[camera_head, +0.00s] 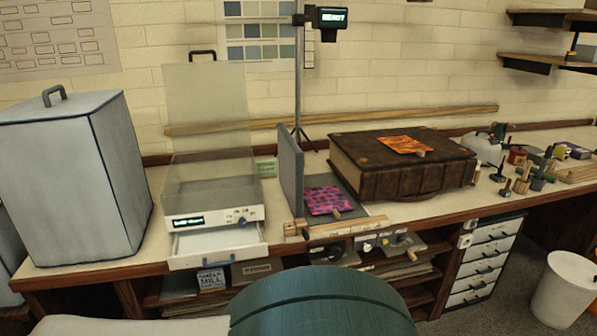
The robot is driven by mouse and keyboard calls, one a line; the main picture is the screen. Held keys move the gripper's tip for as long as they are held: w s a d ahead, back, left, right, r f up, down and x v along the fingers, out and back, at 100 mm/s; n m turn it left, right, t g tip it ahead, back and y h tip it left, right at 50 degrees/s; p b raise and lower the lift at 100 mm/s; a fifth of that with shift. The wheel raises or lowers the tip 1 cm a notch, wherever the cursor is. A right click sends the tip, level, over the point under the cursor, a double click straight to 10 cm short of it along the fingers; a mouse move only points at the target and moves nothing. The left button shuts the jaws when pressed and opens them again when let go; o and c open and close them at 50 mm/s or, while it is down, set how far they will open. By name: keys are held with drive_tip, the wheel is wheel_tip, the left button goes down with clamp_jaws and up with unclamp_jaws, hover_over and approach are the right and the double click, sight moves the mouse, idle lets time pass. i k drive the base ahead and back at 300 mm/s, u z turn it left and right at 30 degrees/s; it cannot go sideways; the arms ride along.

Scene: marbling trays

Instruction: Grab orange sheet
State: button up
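The orange sheet (402,144) lies flat on top of a large brown book-like box (360,168) on the workbench, right of the middle. It has a small light-wood tab (420,153) at its front right edge. A pink and purple patterned sheet (325,199) lies lower and to the left, on a dark flat plate beside an upright grey panel. My gripper is not visible in the head view. A teal rounded part and a pale part, which look like mine, fill the bottom middle.
A grey lidded box (75,178) stands at the left. A device with a raised clear cover (207,128) has its drawer (217,245) pulled out. Small bottles and tools crowd the right of the bench. A white bin (562,290) stands on the floor. A pole holds a small display (330,17).

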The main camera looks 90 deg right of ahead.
sight(405, 144)
drive_tip(key=z, duration=3.75)
